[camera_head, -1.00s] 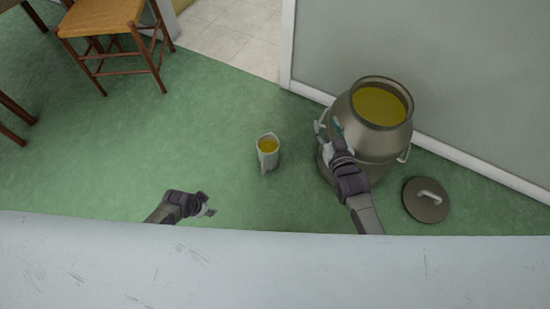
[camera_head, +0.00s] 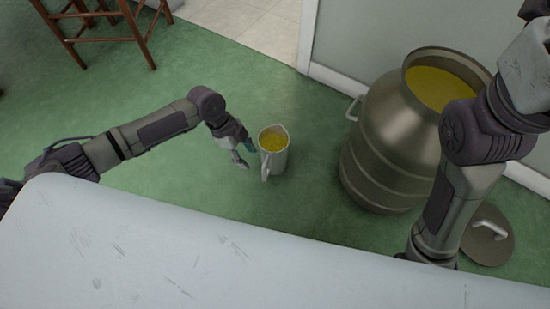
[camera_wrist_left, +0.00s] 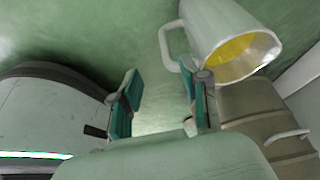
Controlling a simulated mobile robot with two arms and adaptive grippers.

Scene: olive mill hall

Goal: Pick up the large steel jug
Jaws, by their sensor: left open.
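The steel jug (camera_head: 276,163) stands upright on the green floor near the middle of the head view. It has a pouring lip, a side handle and yellow liquid inside. My left gripper (camera_head: 243,154) is open, close beside the jug's left side, with its fingers near the rim and handle side. In the left wrist view the jug (camera_wrist_left: 211,25) is at the upper right, tilted in the picture, with its handle toward the open fingers of the left gripper (camera_wrist_left: 163,100). Nothing is between those fingers. My right arm is at the right of the head view, its gripper out of view.
A big steel can (camera_head: 385,145) with yellow liquid stands right of the jug. Its round lid (camera_head: 486,243) lies on the floor at the right, partly behind my right arm. A wooden stool (camera_head: 140,40) is at the upper left. The floor left of the jug is clear.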

